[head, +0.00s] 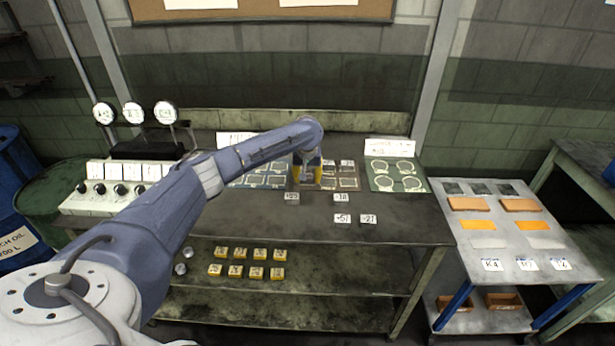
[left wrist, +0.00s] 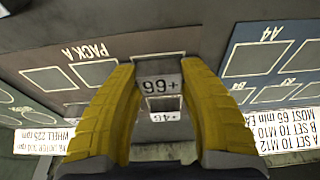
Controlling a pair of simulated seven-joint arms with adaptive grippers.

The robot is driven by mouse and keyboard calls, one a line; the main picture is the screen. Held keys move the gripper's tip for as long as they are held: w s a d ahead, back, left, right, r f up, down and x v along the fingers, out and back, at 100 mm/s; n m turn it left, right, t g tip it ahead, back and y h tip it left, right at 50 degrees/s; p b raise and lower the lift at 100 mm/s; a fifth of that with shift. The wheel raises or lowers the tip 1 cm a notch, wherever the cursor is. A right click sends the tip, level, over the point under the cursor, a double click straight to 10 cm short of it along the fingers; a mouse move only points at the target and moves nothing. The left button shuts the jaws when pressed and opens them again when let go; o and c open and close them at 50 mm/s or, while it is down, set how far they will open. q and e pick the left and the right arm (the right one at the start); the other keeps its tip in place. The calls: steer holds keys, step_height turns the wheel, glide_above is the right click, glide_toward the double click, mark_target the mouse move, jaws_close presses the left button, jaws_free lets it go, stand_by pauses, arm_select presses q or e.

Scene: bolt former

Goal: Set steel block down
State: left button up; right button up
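My left gripper (head: 307,180) is over the back of the workbench, at the left part of the brown PACK A board (head: 348,183). In the left wrist view, my left gripper's yellow fingers (left wrist: 160,68) are spread around a grey steel block (left wrist: 160,100) with a white number label on its face. The label spans the gap between the fingers, which appear to press its sides. A square outline of the board shows just beyond the block. Whether the block touches the board cannot be told. My right gripper is out of view.
A blue board (head: 262,180) lies left of the gripper and a green board (head: 398,174) right. Yellow blocks (head: 237,271) stand on the shelf below. A gauge panel (head: 122,187) is at left, a side table (head: 510,240) at right.

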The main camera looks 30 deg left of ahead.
arm_select(q)
steer(key=o, duration=0.3)
steer(key=v, duration=1.2)
steer(key=shift+r, duration=0.2)
